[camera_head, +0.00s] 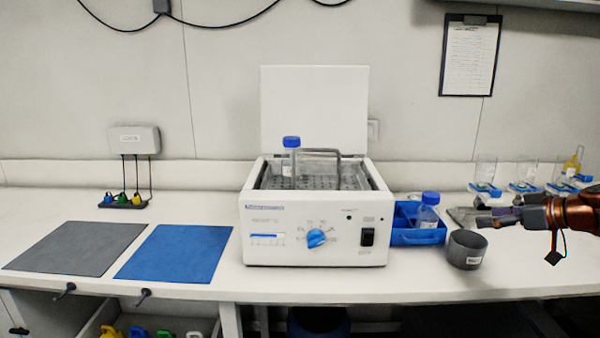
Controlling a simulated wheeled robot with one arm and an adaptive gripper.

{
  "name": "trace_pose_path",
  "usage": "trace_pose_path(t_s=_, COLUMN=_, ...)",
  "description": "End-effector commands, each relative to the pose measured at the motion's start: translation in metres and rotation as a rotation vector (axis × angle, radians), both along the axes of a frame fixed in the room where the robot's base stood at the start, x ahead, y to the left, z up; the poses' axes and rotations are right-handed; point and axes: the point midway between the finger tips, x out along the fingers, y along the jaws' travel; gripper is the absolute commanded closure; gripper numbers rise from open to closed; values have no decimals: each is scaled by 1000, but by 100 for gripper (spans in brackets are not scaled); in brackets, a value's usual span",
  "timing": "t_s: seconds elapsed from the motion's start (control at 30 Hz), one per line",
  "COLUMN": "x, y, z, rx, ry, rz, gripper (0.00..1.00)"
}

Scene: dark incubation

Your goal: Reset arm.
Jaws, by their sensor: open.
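My gripper (487,220) reaches in from the right edge at the end of my copper-and-black arm. It is open, with nothing seen between its fingers. It appears just above or behind the dark grey cup (466,250); I cannot tell the exact gap. A white water bath (313,225) with a raised lid (314,108) stands in the middle of the bench. A blue-capped bottle (291,160) stands inside it on the left, near a metal handle (318,152).
A blue tray (418,237) holding a blue-capped bottle (428,212) stands right of the bath. Several glass vessels line the back right. A grey mat (75,246) and blue mat (174,253) lie left. A clipboard (469,55) hangs above. The front right bench is clear.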

Motion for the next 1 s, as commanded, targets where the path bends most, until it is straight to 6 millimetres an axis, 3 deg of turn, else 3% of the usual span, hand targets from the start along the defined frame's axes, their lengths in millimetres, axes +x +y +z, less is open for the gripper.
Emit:
trace_pose_path(t_s=0.37, x=-5, y=93, z=12, rx=46, ry=135, rz=94, gripper=22)
trace_pose_path(t_s=0.53, x=-23, y=166, z=14, rx=59, ry=268, rz=155, gripper=22)
trace_pose_path(t_s=0.7, x=-67, y=250, z=5, rx=35, ry=469, rz=196, gripper=22)
trace_pose_path(t_s=0.8, x=-100, y=287, z=-5, rx=4, ry=590, rz=191, gripper=22)
trace_pose_path(t_s=1.0, x=-175, y=334, z=-32, rx=-88, ry=810, rz=121, gripper=22)
